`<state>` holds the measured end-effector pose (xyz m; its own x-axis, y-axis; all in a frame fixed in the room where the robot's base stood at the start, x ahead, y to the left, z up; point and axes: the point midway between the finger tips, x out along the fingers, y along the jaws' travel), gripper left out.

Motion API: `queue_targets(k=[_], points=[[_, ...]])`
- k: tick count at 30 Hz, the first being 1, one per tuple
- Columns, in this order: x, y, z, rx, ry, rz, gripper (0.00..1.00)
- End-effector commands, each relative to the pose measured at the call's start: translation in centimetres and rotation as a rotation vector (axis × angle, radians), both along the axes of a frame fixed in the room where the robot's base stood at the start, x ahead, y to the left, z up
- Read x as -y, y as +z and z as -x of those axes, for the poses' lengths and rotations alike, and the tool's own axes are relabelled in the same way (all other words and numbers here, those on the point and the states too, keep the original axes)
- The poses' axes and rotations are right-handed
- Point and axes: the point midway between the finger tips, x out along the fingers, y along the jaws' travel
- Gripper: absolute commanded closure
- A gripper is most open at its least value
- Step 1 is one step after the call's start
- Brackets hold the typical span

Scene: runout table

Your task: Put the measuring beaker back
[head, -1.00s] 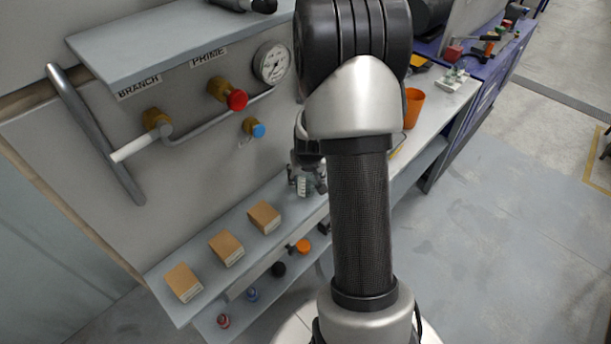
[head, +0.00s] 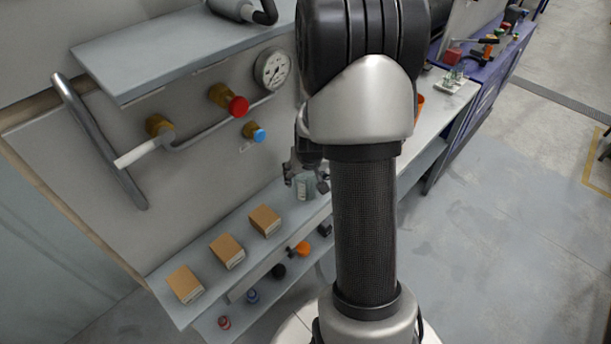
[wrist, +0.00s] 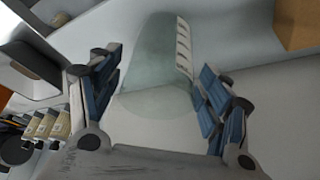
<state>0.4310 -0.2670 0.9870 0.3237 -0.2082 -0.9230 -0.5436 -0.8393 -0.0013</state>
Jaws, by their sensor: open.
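The measuring beaker (wrist: 155,75) is clear, slightly green, with pale markings along one side. In the wrist view it lies between the two blue-padded fingers of my gripper (wrist: 160,88). The fingers are spread, with a gap visible beside the beaker; contact cannot be made out. In the head view the beaker (head: 304,188) is small, at the back of the grey bench ledge (head: 205,252), and my open gripper (head: 306,178) is around its upper part. My arm hides part of the area to its right.
Several cardboard boxes (head: 227,250) stand in a row on the ledge left of the beaker. Above are a pressure gauge (head: 272,70), a red knob (head: 238,106) and a blue knob (head: 258,135). An orange cup (head: 420,105) is partly hidden behind my arm.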

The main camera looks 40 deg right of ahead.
Motion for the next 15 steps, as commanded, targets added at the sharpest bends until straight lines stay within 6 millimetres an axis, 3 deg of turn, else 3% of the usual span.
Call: queue_targets(k=[1, 6, 15], points=[[-0.2, 1.6, 0.4, 0.003, 0.0, 0.002, 0.29], [-1.0, 4.9, 1.5, 0.003, 0.0, 0.002, 0.29], [-2.0, 7.9, 2.6, 0.001, 0.006, 0.001, 0.29]])
